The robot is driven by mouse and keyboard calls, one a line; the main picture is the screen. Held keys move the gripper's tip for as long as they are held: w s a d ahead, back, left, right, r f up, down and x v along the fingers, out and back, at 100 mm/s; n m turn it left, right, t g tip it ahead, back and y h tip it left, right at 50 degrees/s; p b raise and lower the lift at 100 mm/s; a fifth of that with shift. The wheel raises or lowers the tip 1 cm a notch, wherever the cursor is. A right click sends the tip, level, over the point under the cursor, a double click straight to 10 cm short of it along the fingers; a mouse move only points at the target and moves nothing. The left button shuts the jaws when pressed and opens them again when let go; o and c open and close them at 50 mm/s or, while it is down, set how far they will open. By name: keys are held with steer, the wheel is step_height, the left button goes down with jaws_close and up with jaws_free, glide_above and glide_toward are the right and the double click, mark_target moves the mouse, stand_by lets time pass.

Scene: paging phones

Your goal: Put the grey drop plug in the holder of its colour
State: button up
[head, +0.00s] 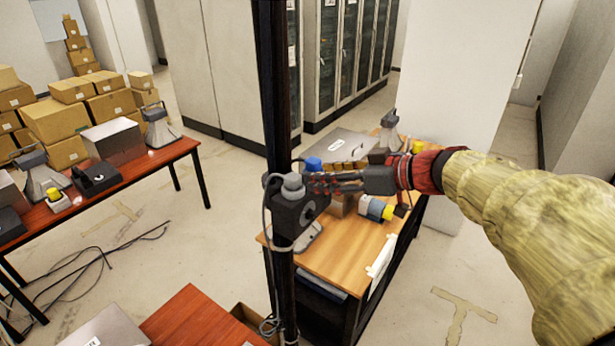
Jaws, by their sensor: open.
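My gripper (324,183) reaches in from the right over the wooden table, its dark fingers open. Just left of the fingertips is a grey round-capped piece (292,187) on top of a black box on a post. It may be the grey drop plug, but I cannot tell for sure. A blue-topped piece (314,163) shows just behind the fingers. A pale cylinder with a yellow end (375,208) lies on the table below the gripper. I cannot make out a grey holder; the gripper and post hide part of the table.
The wooden table (345,262) also bears a grey case (340,147) and a grey horn-shaped device (389,128). The black post (273,90) stands in front. A red table (150,164) with devices is at left. Cables (105,258) lie on the floor.

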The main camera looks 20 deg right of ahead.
steer(key=d+r+m+t+h, duration=0.5)
steer(key=d+r+t+h, duration=0.1)
steer(key=r+h, duration=0.35)
steer(key=s+f+m+g+h, duration=0.2)
steer(key=s+f+m+g, duration=0.3)
steer(key=s+f, duration=0.7)
steer(key=s+a+f+n+g+y, duration=0.2)
steer(key=s+a+f+g, duration=0.4)
steer(key=s+a+f, duration=0.5)
steer(key=shift+s+a+n+y, duration=0.2)
steer(key=shift+n+y, duration=0.2)
steer(key=shift+y, duration=0.35)
steer(key=shift+f+b, duration=0.1)
steer(key=shift+b, duration=0.2)
